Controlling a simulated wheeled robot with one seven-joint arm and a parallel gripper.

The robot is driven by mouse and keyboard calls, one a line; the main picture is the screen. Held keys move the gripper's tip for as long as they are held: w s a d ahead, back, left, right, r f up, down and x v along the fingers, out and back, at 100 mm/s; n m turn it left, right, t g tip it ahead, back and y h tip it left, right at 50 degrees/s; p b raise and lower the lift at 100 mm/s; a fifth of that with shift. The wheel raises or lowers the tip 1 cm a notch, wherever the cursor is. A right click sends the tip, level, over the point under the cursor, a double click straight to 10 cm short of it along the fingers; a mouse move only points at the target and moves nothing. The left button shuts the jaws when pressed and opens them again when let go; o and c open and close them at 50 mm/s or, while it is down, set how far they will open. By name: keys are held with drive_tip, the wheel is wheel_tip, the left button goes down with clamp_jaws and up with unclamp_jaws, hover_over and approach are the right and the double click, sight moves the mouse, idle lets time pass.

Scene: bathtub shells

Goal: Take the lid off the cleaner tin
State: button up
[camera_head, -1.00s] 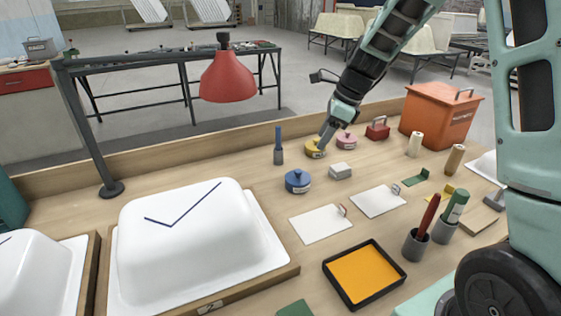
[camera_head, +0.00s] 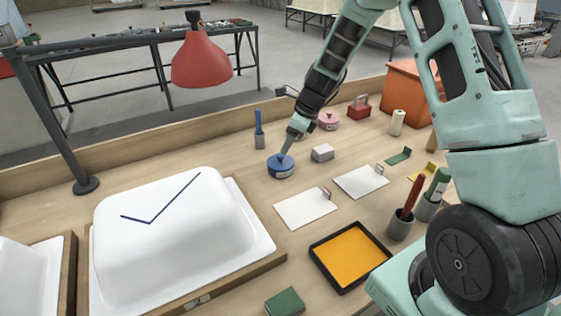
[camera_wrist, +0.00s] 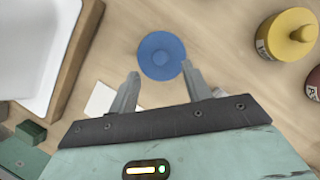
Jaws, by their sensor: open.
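A round blue tin (camera_head: 281,170) with a knobbed lid stands on the bench; the lid is on it. In the wrist view the blue tin (camera_wrist: 161,55) lies just beyond and between my fingertips. My gripper (camera_head: 286,152) is open, pointing down over this tin, and holds nothing. I cannot tell whether the fingers touch the knob. A yellow tin (camera_wrist: 285,35) with a knobbed lid stands to the right in the wrist view. A pink tin (camera_head: 329,120) stands farther back. I cannot read the labels, so I cannot tell which is the cleaner tin.
A blue-handled tool in a grey holder (camera_head: 259,140) stands behind. White cards (camera_head: 306,208), an orange tray (camera_head: 350,257) and a white tub shell (camera_head: 160,235) lie nearer. A red lamp (camera_head: 202,62) hangs at left.

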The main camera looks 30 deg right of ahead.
sight(281, 155)
drive_tip(key=shift+p+x, duration=0.35)
drive_tip(key=shift+x, duration=2.3)
clamp_jaws()
